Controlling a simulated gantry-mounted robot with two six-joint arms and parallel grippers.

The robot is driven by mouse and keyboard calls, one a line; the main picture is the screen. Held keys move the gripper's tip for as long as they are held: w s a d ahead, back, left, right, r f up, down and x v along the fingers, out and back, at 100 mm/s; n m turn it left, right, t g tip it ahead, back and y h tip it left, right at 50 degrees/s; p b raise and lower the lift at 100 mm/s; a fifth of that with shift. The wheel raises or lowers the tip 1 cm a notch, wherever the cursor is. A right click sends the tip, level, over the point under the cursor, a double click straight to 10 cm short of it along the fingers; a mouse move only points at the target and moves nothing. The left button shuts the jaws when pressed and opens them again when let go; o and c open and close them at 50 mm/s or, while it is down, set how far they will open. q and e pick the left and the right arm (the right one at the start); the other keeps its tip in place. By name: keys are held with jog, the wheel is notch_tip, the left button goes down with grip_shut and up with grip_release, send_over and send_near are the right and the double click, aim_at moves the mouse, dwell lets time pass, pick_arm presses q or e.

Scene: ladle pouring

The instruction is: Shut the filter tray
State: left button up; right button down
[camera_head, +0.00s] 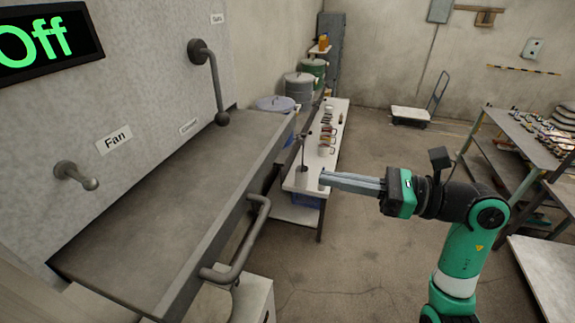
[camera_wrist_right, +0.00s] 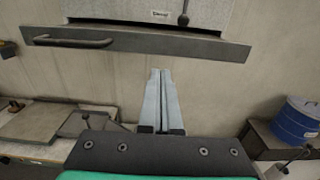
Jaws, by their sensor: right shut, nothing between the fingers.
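The filter tray (camera_head: 165,200) is a wide grey metal slab sticking out from the white panel in the head view. Its bent handle (camera_head: 238,240) is on the front edge. In the wrist view the tray's front (camera_wrist_right: 200,47) spans the top, with the handle (camera_wrist_right: 72,42) at the left. My right gripper (camera_head: 324,180) is shut and empty, right of the handle in the head view and apart from it. In the wrist view its fingers (camera_wrist_right: 160,73) point up at the tray front, seemingly with a gap. My left gripper is not in view.
The panel carries levers (camera_head: 210,80) and a black display (camera_head: 45,42) reading "Off". A narrow white bench (camera_head: 325,150) with small items stands behind my right gripper. A blue drum (camera_wrist_right: 298,122) is at the right in the wrist view. Open floor (camera_head: 390,150) lies beyond.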

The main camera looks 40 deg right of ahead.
aim_at(270, 167)
jog(key=p+x, duration=0.1)
jog(key=x, duration=0.7)
jog(key=shift+r+p, duration=0.1)
jog(key=shift+p, duration=0.3)
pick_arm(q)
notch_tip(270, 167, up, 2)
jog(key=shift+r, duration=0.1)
pick_arm(e)
jog(key=shift+w+a, duration=0.15)
jog(key=shift+w, duration=0.25)
